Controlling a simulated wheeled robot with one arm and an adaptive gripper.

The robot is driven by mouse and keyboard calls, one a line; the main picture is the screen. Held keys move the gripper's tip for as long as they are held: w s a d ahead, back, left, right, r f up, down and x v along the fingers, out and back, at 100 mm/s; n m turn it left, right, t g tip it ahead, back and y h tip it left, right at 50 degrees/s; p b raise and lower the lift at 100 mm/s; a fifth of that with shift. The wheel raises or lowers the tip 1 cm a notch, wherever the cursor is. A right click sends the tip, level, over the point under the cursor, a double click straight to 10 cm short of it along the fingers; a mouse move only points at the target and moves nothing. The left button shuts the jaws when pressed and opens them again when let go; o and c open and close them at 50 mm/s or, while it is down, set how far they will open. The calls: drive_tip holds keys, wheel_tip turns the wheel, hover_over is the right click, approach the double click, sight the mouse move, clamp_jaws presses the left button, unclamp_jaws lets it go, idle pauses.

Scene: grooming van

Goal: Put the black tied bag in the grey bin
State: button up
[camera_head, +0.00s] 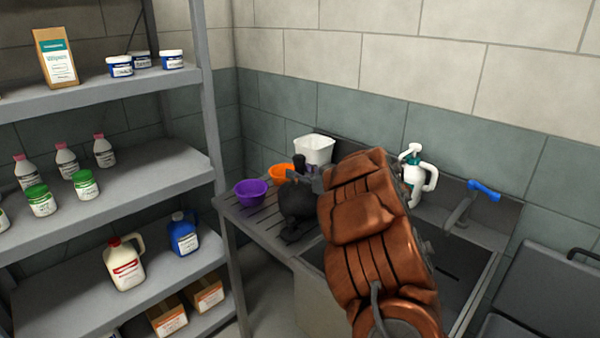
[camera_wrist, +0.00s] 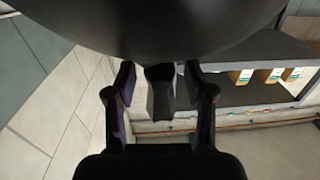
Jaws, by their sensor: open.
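The black tied bag (camera_head: 297,201) is a dark rounded shape at the left end of the sink unit, beside the bowls. My gripper (camera_head: 306,180) is at the bag, partly hidden behind my copper-coloured arm. In the wrist view, a large dark round shape that looks like the bag (camera_wrist: 180,25) fills the top. A dark neck or knot hangs between the two fingers of my gripper (camera_wrist: 160,88). The fingers stand apart, with gaps on both sides of it. I cannot make out a grey bin for certain in either view.
A purple bowl (camera_head: 251,192), an orange bowl (camera_head: 281,174) and a white container (camera_head: 314,149) stand close around the bag. A white-green spray bottle (camera_head: 413,172) and blue-handled tap (camera_head: 483,189) are to the right. A grey shelf (camera_head: 110,190) with bottles stands at left.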

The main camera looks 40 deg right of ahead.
drive_tip(key=s+d+b, duration=0.1)
drive_tip(key=s+d, duration=0.1)
drive_tip(key=s, duration=0.9)
drive_tip(key=shift+s+d+b, duration=0.15)
drive_tip(key=shift+s+b, duration=0.15)
drive_tip(key=shift+s, duration=0.1)
drive_tip(key=shift+w+r, duration=0.1)
